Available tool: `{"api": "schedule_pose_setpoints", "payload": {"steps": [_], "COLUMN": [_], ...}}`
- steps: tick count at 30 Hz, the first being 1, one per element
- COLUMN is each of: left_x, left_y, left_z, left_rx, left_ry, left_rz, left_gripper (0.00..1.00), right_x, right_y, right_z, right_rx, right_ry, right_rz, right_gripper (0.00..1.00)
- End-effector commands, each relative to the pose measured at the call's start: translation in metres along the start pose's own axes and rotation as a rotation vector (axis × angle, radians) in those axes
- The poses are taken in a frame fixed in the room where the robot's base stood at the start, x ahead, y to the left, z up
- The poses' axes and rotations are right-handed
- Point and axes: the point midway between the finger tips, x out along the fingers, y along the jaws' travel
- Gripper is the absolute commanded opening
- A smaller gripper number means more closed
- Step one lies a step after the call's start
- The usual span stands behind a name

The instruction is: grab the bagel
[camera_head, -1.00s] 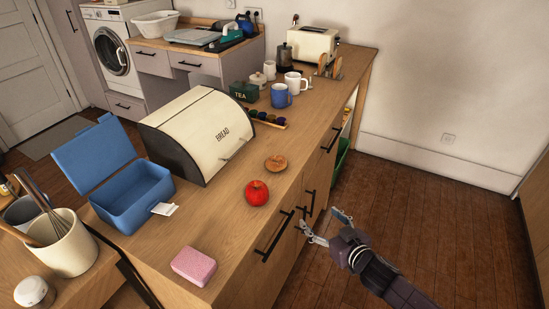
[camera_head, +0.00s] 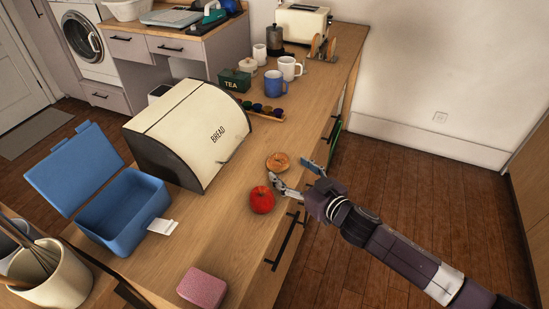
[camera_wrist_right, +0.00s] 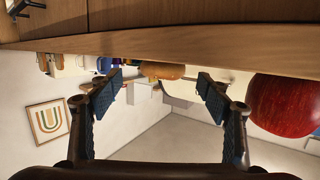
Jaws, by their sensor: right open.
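The bagel (camera_head: 278,161) is a small golden-brown ring lying flat on the wooden counter, in front of the bread box. It also shows in the right wrist view (camera_wrist_right: 162,71), ahead and between the fingers. My right gripper (camera_head: 293,174) is open and empty at the counter's edge, just short of the bagel and apart from it. In the right wrist view its two dark pads (camera_wrist_right: 158,93) stand wide apart. My left gripper is not in view.
A red apple (camera_head: 262,199) sits close beside the right gripper's finger; it also shows in the wrist view (camera_wrist_right: 284,104). The cream bread box (camera_head: 187,132) stands behind. An open blue lunch box (camera_head: 124,212) and a pink sponge (camera_head: 202,289) are nearer.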

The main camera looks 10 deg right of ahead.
Motion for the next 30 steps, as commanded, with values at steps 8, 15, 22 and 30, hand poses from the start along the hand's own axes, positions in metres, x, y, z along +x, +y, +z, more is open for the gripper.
{"api": "schedule_pose_setpoints", "payload": {"steps": [8, 15, 22, 30], "left_x": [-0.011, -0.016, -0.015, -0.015], "left_y": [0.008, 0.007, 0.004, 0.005], "left_z": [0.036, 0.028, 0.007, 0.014], "left_rx": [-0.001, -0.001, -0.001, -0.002], "left_ry": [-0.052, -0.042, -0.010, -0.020], "left_rz": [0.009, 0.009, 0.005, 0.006], "left_gripper": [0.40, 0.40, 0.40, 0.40], "right_x": [0.027, 0.056, 0.064, 0.063], "right_y": [-0.002, -0.004, -0.004, -0.004], "right_z": [-0.004, -0.002, -0.001, -0.001], "right_rx": [0.001, -0.001, -0.001, -0.001], "right_ry": [0.002, 0.001, 0.001, 0.001], "right_rz": [-0.001, 0.000, 0.000, 0.000], "right_gripper": [0.71, 0.71, 0.71, 0.57]}}
